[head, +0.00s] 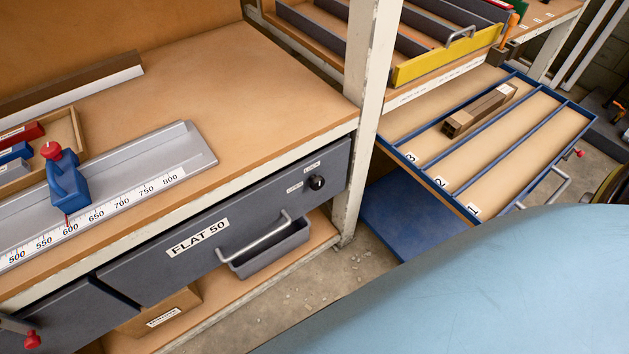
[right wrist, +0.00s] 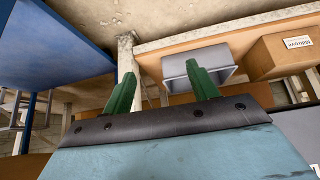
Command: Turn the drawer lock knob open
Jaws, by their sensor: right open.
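The FLAT 50 drawer (head: 150,262) is a dark grey front under the wooden bench, with a pale bar handle (head: 255,245). The knob is not clearly seen in that view. My left gripper is not in view.
A grey bin (head: 262,257) stands on the lower shelf; it also shows beyond the fingers in the wrist view (right wrist: 229,53). A cardboard box (head: 145,318) is left of it. A blue-edged drawer (head: 480,205) stands open at right. A pale bench leg (head: 350,190) is close to the knob.

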